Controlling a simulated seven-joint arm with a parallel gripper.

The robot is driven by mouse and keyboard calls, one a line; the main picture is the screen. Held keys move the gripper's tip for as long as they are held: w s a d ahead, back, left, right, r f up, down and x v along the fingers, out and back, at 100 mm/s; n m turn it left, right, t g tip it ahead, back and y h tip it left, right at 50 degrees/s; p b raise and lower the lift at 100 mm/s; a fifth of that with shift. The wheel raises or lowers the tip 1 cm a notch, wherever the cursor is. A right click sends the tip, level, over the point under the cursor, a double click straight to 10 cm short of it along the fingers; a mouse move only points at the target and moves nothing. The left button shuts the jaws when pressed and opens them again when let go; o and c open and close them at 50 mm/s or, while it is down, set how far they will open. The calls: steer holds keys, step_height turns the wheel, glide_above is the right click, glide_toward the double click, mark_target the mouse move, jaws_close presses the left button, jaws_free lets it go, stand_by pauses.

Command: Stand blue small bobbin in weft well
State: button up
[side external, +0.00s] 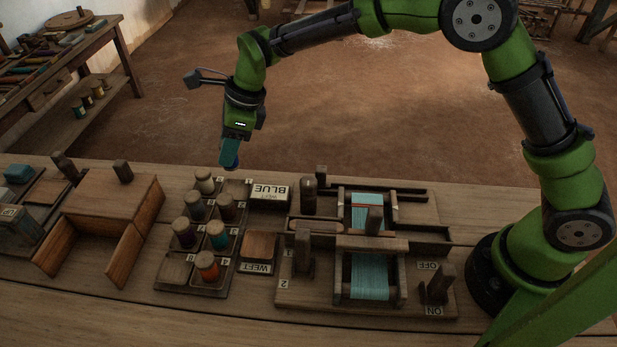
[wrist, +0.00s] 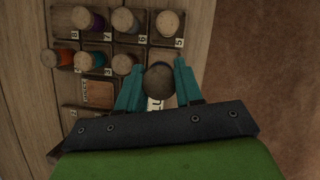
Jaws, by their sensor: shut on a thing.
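My gripper (side external: 230,154) is shut on the blue small bobbin (side external: 229,165) and holds it in the air beyond the far end of the bobbin rack. In the wrist view the bobbin's round top (wrist: 158,82) shows between the two teal fingertips (wrist: 157,86). The square weft well (side external: 259,246), with a WEFT label in front of it, lies between the rack and the loom. It also shows in the wrist view (wrist: 98,94), left of the gripper. I cannot tell its depth. Nothing stands in it.
The rack (side external: 214,291) holds several upright bobbins, including an orange (side external: 207,266) and a teal one (side external: 217,235). A BLUE card (side external: 270,193) lies behind the well. The loom with upright posts (side external: 303,250) stands right of it. An open wooden box (side external: 112,205) stands left.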

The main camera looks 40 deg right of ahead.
steer(key=r, duration=0.1)
steer(key=s+r, duration=0.1)
steer(key=r, duration=0.1)
steer(key=shift+s+a, duration=0.15)
steer(key=shift+a, duration=0.25)
steer(key=s+a+f+n+g, duration=0.1)
steer(key=s+a+n+g, duration=0.15)
steer(key=s+n, duration=0.7)
steer(key=s+f+m, duration=0.1)
steer(key=f, duration=0.1)
steer(key=s+f+m, duration=0.2)
steer(key=f, duration=0.1)
steer(key=shift+s+a+f+m+t, duration=0.35)
steer(key=shift+y, duration=0.3)
steer(key=shift+f, duration=2.15)
steer(key=shift+f, duration=0.15)
steer(key=o, duration=1.1)
